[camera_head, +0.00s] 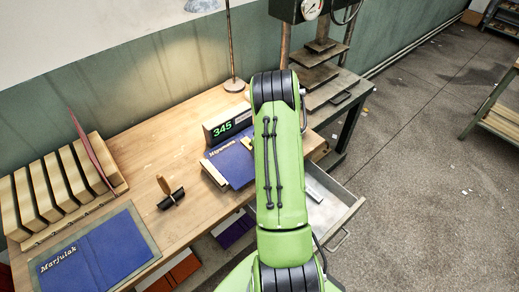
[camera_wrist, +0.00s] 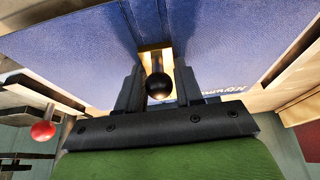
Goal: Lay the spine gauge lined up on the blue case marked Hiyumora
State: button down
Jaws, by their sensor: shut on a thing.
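The blue case marked Hiyumora (camera_head: 232,165) lies on the wooden bench, partly behind my arm in the head view. It fills much of the wrist view (camera_wrist: 70,55), its lettering upside down at the right. My gripper (camera_wrist: 158,72) is shut on the spine gauge, a brass-coloured piece (camera_wrist: 154,52) with a black ball knob (camera_wrist: 159,86) between the fingers. The gauge is over the case's middle; whether it touches the case I cannot tell. In the head view my arm hides the gripper, and only a small yellow bit (camera_head: 246,143) shows at its edge.
A display reading 345 (camera_head: 228,126) stands behind the case. A blue case marked Marjulak (camera_head: 95,252), a slotted wooden rack (camera_head: 62,185) and a black roller with wooden handle (camera_head: 171,195) are to the left. A drawer (camera_head: 325,210) stands open at the right. A red ball (camera_wrist: 43,130) shows in the wrist view.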

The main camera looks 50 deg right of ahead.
jog(key=c, duration=0.7)
grip_release()
jog(key=shift+f, duration=0.1)
jog(key=shift+c, duration=0.2)
jog(key=d+p+v, duration=0.1)
jog(key=v, duration=1.1)
jog(key=a+r+n, duration=0.1)
jog(key=a+r, duration=1.4)
jog(key=a, duration=0.4)
jog(key=s+a+r, duration=0.2)
jog(key=s+a, duration=0.4)
jog(key=s, duration=0.1)
jog(key=s+a+r+t, duration=0.1)
jog(key=s+a+r, duration=0.1)
jog(key=s+a, duration=0.5)
jog(key=shift+s+a+r+y, duration=0.3)
jog(key=shift+s+r, duration=0.1)
jog(key=shift+s, duration=0.3)
